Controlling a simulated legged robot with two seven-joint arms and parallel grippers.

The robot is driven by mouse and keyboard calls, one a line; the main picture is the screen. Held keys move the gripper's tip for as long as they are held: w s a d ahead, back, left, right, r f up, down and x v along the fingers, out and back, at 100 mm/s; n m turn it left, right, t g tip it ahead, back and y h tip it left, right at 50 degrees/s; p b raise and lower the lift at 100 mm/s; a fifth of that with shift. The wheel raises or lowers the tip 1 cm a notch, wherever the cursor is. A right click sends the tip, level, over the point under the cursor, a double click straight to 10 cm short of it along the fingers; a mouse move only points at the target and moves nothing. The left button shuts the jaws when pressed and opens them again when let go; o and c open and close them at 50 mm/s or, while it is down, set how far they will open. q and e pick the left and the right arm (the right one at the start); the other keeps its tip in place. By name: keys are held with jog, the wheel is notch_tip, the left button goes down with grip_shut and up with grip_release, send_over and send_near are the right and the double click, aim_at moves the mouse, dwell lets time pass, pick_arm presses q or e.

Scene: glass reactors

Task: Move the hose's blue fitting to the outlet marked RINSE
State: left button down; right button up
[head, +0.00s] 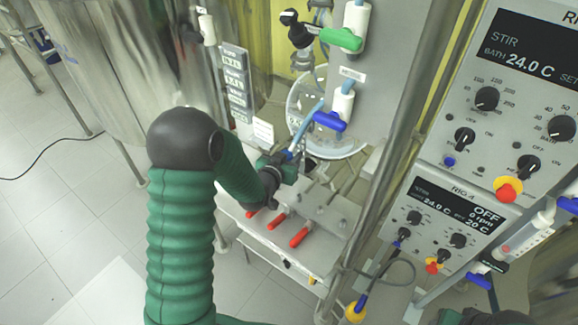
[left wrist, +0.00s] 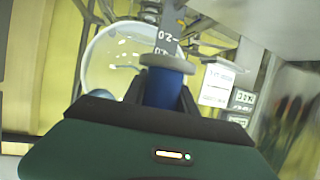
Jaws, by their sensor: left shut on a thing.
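My left gripper (head: 283,168) is in front of the glassware at the middle of the head view. It is shut on the hose's blue fitting (left wrist: 160,88), which stands between the dark fingers in the left wrist view, a pale flange at its end. In the head view a light-blue tube (head: 306,128) runs up from the gripper towards a white outlet (head: 343,101) with a blue handle (head: 330,121). A small label (head: 352,75) is above that outlet; I cannot read it surely. A dark green piece at the lower right edge may be my right gripper; its jaws do not show.
Another white outlet with a green handle (head: 342,40) is higher up. Red-handled valves (head: 300,236) line the bench below the gripper. A large steel vessel (head: 125,60) is on the left.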

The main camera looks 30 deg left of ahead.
pick_arm(q)
send_over(302, 192)
jog(key=shift+y, duration=0.4)
notch_tip(302, 192, down, 6)
jog(key=shift+w+r+p, duration=0.1)
jog(key=shift+r+p, duration=0.1)
jog(key=shift+p, duration=0.1)
jog(key=shift+s+f+b, duration=0.2)
jog(key=shift+f+b, duration=0.35)
jog(key=shift+w+f+b, duration=0.1)
jog(key=shift+f+b, duration=0.65)
jog(key=shift+f, duration=0.35)
jog(key=shift+f+b, duration=0.85)
jog(key=shift+f, duration=0.15)
jog(key=shift+d, duration=0.1)
jog(key=c, duration=0.9)
grip_release()
